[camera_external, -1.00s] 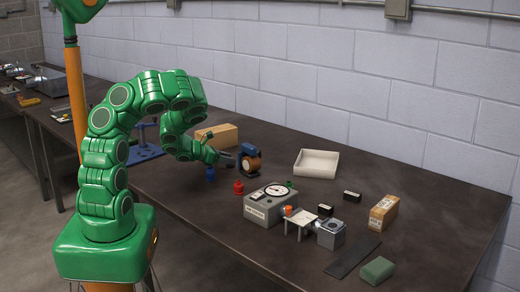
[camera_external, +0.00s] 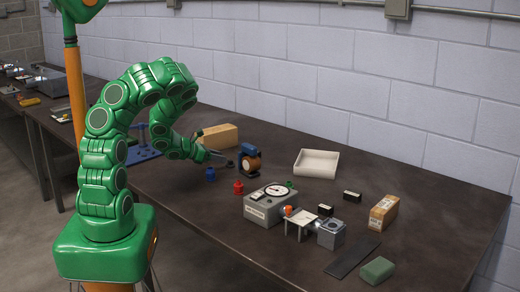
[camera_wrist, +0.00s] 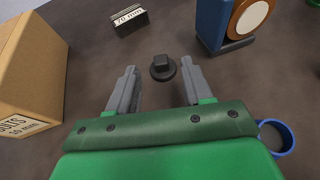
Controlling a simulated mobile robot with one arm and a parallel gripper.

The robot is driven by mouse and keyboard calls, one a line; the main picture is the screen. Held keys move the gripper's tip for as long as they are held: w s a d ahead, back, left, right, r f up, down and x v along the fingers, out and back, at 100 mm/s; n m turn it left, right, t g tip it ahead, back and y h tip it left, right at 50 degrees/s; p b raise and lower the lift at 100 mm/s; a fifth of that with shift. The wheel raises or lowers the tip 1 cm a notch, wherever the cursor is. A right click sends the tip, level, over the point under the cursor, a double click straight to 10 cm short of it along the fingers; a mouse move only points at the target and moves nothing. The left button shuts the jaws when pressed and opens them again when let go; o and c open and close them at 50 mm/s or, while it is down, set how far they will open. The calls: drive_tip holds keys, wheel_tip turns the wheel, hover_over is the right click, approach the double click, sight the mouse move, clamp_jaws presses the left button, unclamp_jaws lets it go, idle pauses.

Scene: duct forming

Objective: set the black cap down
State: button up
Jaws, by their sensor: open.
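The black cap (camera_wrist: 162,67) is a small dark disc with a raised square knob. It appears to rest knob-up on the dark bench (camera_external: 330,225) in the wrist view. My gripper (camera_wrist: 158,72) is open, with one grey finger on each side of the cap and a gap on both sides. The cap lies near the fingertips, touching neither. In the external view my gripper (camera_external: 220,158) is low over the bench, near the blue holder, and I cannot make out the cap there.
A blue holder with an orange reel (camera_external: 250,160) stands close to the right of my gripper. A cardboard box (camera_wrist: 28,72) is at left in the wrist view. A small black block (camera_wrist: 130,21) lies beyond the cap. A blue cup (camera_external: 210,174) and red cup (camera_external: 238,187) are nearby.

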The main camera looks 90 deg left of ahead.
drive_tip(key=shift+s+d+r, duration=0.15)
drive_tip(key=shift+s+r, duration=0.05)
drive_tip(key=shift+s, duration=0.4)
drive_tip(key=shift+s+d+r, duration=0.3)
drive_tip(key=shift+s+r, duration=0.1)
drive_tip(key=shift+s, duration=0.1)
drive_tip(key=shift+s+d+r, duration=0.1)
drive_tip(key=shift+s+d, duration=0.1)
drive_tip(key=shift+s, duration=0.45)
drive_tip(key=shift+s+d+r, duration=0.1)
drive_tip(key=shift+s+r, duration=0.05)
drive_tip(key=shift+s+d+r, duration=0.1)
drive_tip(key=shift+s+d, duration=0.05)
drive_tip(key=shift+s, duration=0.05)
